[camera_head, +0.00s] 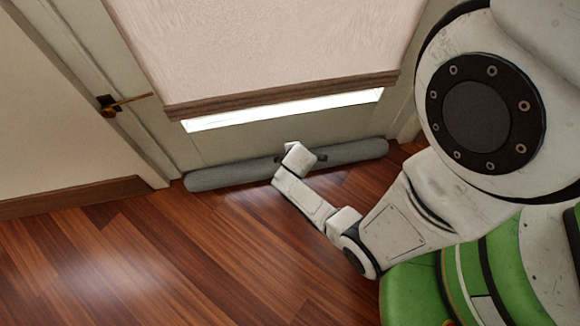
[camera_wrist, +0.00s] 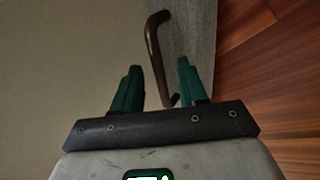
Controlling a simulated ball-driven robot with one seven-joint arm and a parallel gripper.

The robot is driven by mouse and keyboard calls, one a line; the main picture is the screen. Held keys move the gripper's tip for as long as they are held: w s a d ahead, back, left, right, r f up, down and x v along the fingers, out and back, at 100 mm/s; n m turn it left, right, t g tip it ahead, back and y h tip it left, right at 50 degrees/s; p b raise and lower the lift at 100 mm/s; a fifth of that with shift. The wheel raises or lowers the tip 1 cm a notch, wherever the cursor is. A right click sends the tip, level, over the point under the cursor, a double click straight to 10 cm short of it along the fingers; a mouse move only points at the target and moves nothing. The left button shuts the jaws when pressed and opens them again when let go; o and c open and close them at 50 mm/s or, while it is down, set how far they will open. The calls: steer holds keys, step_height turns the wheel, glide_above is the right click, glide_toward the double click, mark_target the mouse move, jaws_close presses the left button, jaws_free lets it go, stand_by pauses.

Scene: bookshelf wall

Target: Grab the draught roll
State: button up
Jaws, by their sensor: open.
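The draught roll (camera_head: 228,176) is a long grey cylinder lying on the floor along the foot of the door. Its grey surface also shows in the wrist view (camera_wrist: 196,30), with a dark brown bent handle (camera_wrist: 153,42) on it. My gripper (camera_wrist: 160,66) has two green fingers, spread apart. In the wrist view the handle runs through the gap between the fingers, with no clear contact on either side; its depth between them is hard to judge. In the head view my white wrist is over the middle of the roll and hides part of it and most of the gripper.
The door (camera_head: 215,147) stands behind the roll, with a pale blind (camera_head: 265,50) over its window. A brass door handle (camera_head: 128,101) is at the left. A wall with a brown skirting board (camera_head: 70,197) is at the left. The wooden floor (camera_head: 150,260) in front is clear.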

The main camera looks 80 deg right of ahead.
steer(key=shift+f, duration=0.1)
jaws_close()
stand_by(0.3)
stand_by(1.0)
steer(key=shift+d, duration=0.1)
